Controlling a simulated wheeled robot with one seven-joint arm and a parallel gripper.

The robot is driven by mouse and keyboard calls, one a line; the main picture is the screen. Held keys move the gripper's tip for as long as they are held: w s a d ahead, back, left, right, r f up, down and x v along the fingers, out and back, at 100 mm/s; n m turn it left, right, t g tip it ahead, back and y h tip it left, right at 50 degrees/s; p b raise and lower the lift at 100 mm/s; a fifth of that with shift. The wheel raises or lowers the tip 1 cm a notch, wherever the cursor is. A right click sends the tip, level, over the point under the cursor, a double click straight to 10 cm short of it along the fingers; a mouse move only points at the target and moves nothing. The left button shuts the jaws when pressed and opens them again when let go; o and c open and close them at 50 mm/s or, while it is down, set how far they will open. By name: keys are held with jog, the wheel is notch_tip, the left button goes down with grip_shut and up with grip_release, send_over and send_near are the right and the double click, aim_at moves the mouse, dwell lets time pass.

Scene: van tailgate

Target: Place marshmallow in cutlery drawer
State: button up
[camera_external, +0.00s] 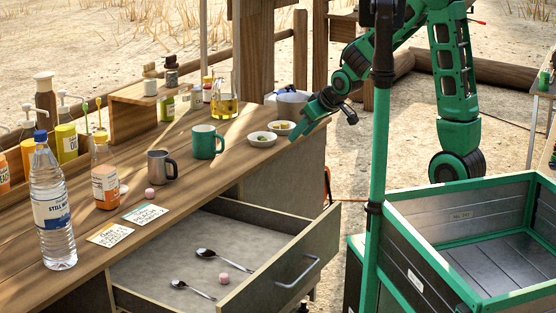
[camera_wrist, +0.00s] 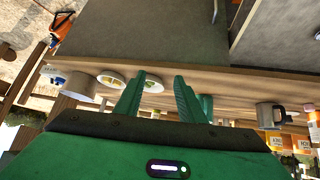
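A pink marshmallow (camera_external: 224,279) lies on the floor of the open cutlery drawer (camera_external: 272,227), beside two spoons. A second pink marshmallow (camera_external: 149,193) sits on the wooden counter near the grey mug and the cards. My gripper (camera_external: 298,133) is at the right end of the counter, near the small bowls, well apart from both marshmallows. In the wrist view my gripper (camera_wrist: 158,88) has its two fingers spread with nothing held between them.
Spoons (camera_external: 212,254) lie in the drawer. On the counter (camera_external: 60,270) stand a water bottle (camera_external: 52,205), an orange-labelled bottle (camera_external: 105,175), a grey mug (camera_external: 160,166), a green mug (camera_external: 205,142) and bowls (camera_external: 262,139). A green-edged crate (camera_external: 415,245) stands right of the drawer.

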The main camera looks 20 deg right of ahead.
jog(key=s+d+r+m+h, duration=0.1)
jog(key=s+d+m+h, duration=0.15)
jog(key=d, duration=1.25)
jog(key=s+d+r+m+g+h, duration=0.1)
jog(key=s+d+m+g, duration=0.1)
jog(key=s+d, duration=0.5)
jog(key=s+d+r+m+g+h, duration=0.1)
jog(key=s+d+m+g, duration=0.2)
jog(key=d, duration=0.9)
jog(key=s+m, duration=0.2)
jog(key=s, duration=0.2)
jog(key=shift+s+d, duration=0.2)
jog(key=shift+d, duration=0.2)
jog(key=shift+o, duration=0.6)
jog(key=s+d+m+g, duration=0.2)
jog(key=s+d+m, duration=0.1)
jog(key=s, duration=0.8)
jog(key=shift+s+r+y, duration=0.35)
jog(key=shift+s, duration=0.05)
jog(key=shift+s+m, duration=0.25)
jog(key=shift+s, duration=0.1)
jog(key=shift+w+g, duration=0.1)
jog(key=shift+g, duration=0.2)
